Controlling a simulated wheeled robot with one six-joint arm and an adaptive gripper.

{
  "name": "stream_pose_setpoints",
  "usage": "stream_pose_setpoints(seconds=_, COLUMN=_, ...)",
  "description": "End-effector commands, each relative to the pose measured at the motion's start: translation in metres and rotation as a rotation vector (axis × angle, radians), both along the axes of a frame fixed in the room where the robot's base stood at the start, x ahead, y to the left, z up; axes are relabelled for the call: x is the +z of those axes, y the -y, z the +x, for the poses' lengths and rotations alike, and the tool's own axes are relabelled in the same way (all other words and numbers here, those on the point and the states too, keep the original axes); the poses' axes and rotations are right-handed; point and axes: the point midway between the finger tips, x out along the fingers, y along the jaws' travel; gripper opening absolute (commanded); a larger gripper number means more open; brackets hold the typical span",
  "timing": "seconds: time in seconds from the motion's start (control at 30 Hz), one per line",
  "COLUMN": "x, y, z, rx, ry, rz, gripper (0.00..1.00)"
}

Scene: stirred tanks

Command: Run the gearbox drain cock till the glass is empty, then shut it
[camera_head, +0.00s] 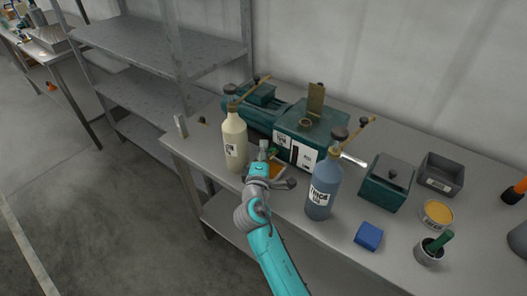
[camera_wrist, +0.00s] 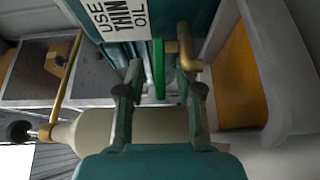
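The green gearbox (camera_head: 318,120) stands on the steel bench with a white label and a dark narrow slot on its front. Its label (camera_wrist: 122,22) reads USE THIN OIL in the wrist view. The drain cock shows there as a brass elbow (camera_wrist: 186,48) with a green lever (camera_wrist: 158,66). My gripper (camera_wrist: 160,88) is open, its fingers apart on either side of the lever; I cannot tell whether either touches it. In the head view my gripper (camera_head: 264,150) is low at the gearbox front. An orange-lined tray (camera_head: 278,171) lies below, partly hidden. The glass's level is not readable.
A cream oil bottle (camera_head: 234,142) stands close left of my gripper, a blue-grey bottle (camera_head: 321,192) to the right. A green box (camera_head: 387,184), grey bin (camera_head: 441,174), yellow-topped tin (camera_head: 437,213) and blue block (camera_head: 369,236) fill the bench's right side.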

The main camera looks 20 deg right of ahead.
Motion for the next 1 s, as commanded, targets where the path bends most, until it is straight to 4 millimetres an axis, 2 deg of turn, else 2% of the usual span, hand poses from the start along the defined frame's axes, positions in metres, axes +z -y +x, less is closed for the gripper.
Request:
stream_pose_setpoints(seconds=0.27, x=-0.0004, y=0.0009, z=0.0019, rx=0.0, ry=-0.001, rz=0.0, gripper=0.35)
stream_pose_setpoints(seconds=0.3, x=-0.0004, y=0.0009, z=0.0018, rx=0.0, ry=-0.001, rz=0.0, gripper=0.33)
stream_pose_setpoints(seconds=0.43, x=-0.0004, y=0.0007, z=0.0018, rx=0.0, ry=0.0, rz=0.0, gripper=0.0)
stream_pose_setpoints(seconds=0.73, x=-0.0011, y=-0.0003, z=0.0035, rx=-0.021, ry=-0.003, rz=0.001, gripper=0.0)
stream_pose_setpoints(seconds=1.0, x=-0.001, y=0.0002, z=0.011, rx=-0.222, ry=-0.004, rz=0.0, gripper=0.0)
